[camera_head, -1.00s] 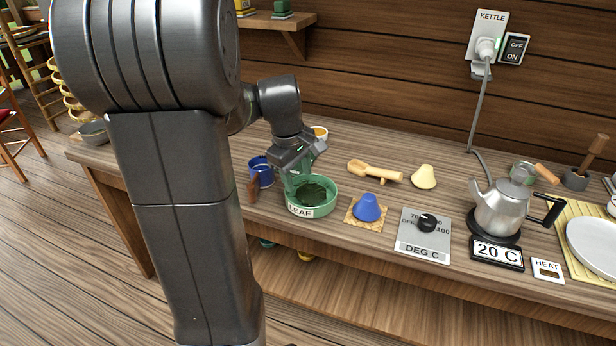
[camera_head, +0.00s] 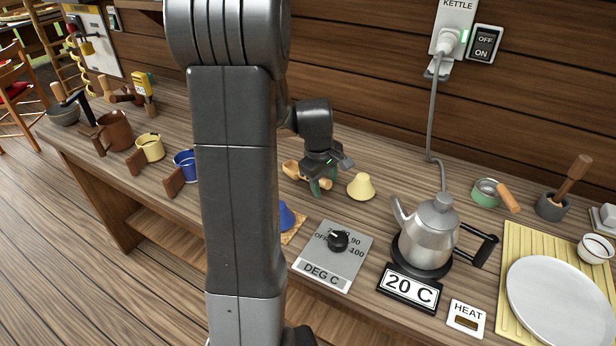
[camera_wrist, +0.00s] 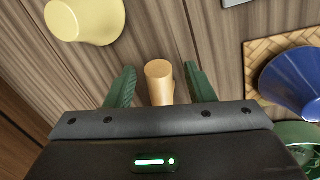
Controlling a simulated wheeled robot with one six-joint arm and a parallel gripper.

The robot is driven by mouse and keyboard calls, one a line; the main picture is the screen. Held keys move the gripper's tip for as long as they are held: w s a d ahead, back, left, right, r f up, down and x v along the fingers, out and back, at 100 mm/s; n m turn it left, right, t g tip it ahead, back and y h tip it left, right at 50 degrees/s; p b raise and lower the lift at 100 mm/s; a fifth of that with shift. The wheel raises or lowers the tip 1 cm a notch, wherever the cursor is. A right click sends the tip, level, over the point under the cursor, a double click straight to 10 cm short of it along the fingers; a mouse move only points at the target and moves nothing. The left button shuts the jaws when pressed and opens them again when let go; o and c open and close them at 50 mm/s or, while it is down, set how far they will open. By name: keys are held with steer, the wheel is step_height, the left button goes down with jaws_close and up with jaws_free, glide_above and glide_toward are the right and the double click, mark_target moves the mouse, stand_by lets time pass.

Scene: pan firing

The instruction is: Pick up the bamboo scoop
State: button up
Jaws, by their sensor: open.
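The bamboo scoop (camera_head: 292,170) lies on the wooden counter beside the pale yellow cone, partly covered by my gripper in the head view. My gripper (camera_head: 324,181) is over its handle, with its green fingers pointing down. In the wrist view the end of the scoop's handle (camera_wrist: 159,84) shows between the two open fingers of my gripper (camera_wrist: 161,86). A gap shows on each side of the handle. The rest of the scoop is hidden below the gripper body in that view.
The yellow cone (camera_head: 361,187) stands close by on the right. A blue cone (camera_head: 286,216) on a woven mat (camera_wrist: 254,56) is nearby. The temperature dial panel (camera_head: 325,268) and kettle (camera_head: 429,236) stand right. Mugs, including a blue one (camera_head: 184,164), stand left.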

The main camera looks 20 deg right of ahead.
steer(key=shift+d+f, duration=0.15)
steer(key=shift+f, duration=0.35)
jaws_close()
